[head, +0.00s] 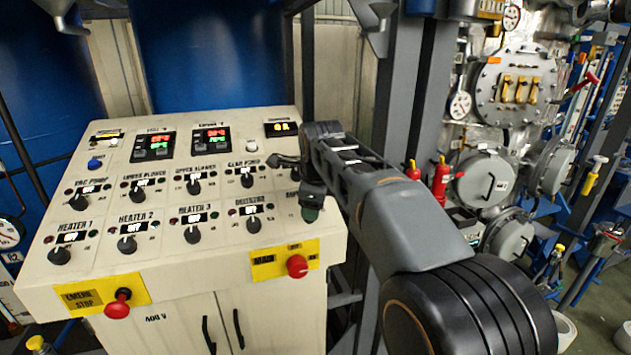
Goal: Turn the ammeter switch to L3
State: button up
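The control panel (105,262) is cream with a sloped top. A small lit display (282,128), which seems to show amps, sits at its upper right. My gripper (293,184) is over the panel's right side, below that display. Its dark fingers are small and partly hidden by my arm, so I cannot tell how far apart they are or whether they touch anything. I cannot make out the ammeter switch or its L3 mark; that part of the panel is largely covered by my gripper and arm.
Rows of black knobs, such as the Heater 3 knob (192,235), lie left of my gripper. A red main switch (297,266) and a red emergency stop (118,304) are on the front edge. A grey post (404,90) stands behind my arm.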

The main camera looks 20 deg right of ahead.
jog(key=v, duration=0.9)
jog(key=s+f+n, duration=0.4)
jog(key=f+n, duration=0.7)
jog(key=n, duration=0.5)
jog(key=s+f+n, duration=0.7)
jog(key=s+f, duration=0.4)
jog(key=s, duration=0.2)
jog(key=shift+s+f, duration=0.35)
